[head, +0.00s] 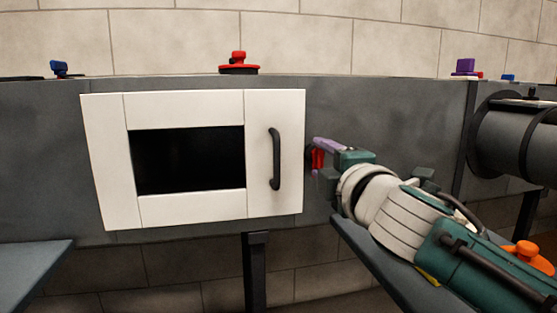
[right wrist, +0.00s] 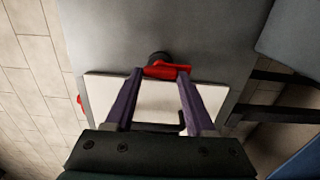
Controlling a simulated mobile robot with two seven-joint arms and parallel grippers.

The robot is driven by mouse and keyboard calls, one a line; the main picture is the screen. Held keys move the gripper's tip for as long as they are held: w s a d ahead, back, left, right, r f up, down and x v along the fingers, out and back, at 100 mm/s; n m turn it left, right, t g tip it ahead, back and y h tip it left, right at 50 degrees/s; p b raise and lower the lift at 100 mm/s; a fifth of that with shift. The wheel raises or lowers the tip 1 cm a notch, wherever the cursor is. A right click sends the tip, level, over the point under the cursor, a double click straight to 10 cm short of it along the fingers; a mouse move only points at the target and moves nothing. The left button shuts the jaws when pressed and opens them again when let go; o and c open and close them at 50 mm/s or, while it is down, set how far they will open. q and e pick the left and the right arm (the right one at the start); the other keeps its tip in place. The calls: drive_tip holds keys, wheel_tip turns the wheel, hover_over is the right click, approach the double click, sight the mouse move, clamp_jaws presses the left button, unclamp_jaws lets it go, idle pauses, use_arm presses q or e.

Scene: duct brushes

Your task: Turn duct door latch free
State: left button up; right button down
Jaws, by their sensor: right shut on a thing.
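The duct door (head: 185,105) is a white frame around a dark window, with a black vertical handle (head: 275,160) near its right edge. It looks closed against the grey duct. The red latch (head: 318,159) is just right of the door, mostly hidden by my right gripper (head: 322,155). In the right wrist view, the latch (right wrist: 167,71) sits on a dark round base beside the white door edge (right wrist: 105,95). The purple fingers of my right gripper (right wrist: 160,72) are on both sides of the latch, shut on it. My left gripper is out of view.
The grey duct (head: 400,110) runs across the view, with a red knobbed piece (head: 239,64), a blue piece (head: 59,68) and a purple piece (head: 464,66) on top. A dark shelf (head: 30,265) is at lower left. The space before the door is clear.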

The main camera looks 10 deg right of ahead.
idle(0.3)
drive_tip(key=shift+c, duration=1.2)
unclamp_jaws()
drive_tip(key=shift+s, duration=0.1)
drive_tip(key=shift+s+p, duration=0.35)
drive_tip(key=s+p, duration=0.2)
drive_tip(key=s, duration=0.7)
drive_tip(key=shift+d, duration=0.15)
